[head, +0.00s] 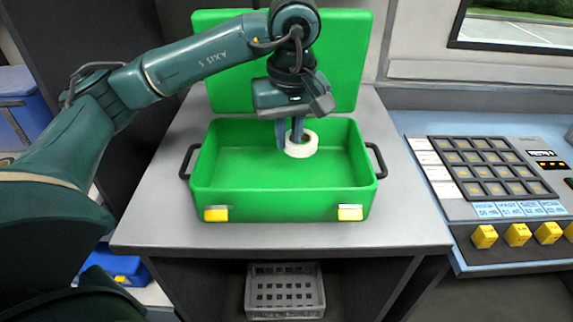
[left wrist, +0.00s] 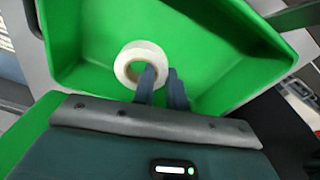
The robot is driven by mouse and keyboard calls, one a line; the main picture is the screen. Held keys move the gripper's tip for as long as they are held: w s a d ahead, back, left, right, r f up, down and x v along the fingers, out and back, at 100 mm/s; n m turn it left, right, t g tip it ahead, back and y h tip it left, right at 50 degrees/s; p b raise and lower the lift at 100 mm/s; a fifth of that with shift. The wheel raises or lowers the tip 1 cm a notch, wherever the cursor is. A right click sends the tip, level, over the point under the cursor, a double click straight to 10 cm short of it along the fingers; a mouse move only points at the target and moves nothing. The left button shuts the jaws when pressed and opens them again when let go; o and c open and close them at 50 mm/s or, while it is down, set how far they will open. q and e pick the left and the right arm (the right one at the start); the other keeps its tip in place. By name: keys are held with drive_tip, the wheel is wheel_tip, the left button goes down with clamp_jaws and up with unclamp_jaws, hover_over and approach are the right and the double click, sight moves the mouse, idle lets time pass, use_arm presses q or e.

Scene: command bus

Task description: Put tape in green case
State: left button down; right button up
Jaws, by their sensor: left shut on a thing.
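The green case (head: 281,206) stands open on the grey table, its lid (head: 347,60) raised at the back. A white roll of tape (head: 303,151) is inside the outline of the case, towards the back middle. My left gripper (head: 289,142) reaches down into the case and is shut on the tape's ring wall. In the left wrist view the tape (left wrist: 126,66) is at the fingertips (left wrist: 160,78), with one finger over its hole. I cannot tell whether the tape touches the case floor. My right gripper is not in view.
The grey table (head: 400,232) has narrow free room around the case. A control panel with yellow buttons (head: 485,237) is at the right. A grey crate (head: 285,290) sits below the table. Blue boxes (head: 27,95) are at the left.

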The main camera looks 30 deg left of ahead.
sight(288, 180)
use_arm(q)
wheel_tip(288, 180, down, 8)
drive_tip(key=shift+s+r, duration=0.1)
drive_tip(key=shift+r, duration=0.15)
drive_tip(key=shift+f, duration=0.2)
drive_tip(key=c, duration=1.4)
unclamp_jaws()
drive_tip(key=shift+r, duration=0.1)
drive_tip(key=shift+c, duration=0.2)
drive_tip(key=r, duration=0.8)
drive_tip(key=s+d+r, duration=0.1)
drive_tip(key=r, duration=0.3)
drive_tip(key=shift+d+r, duration=0.1)
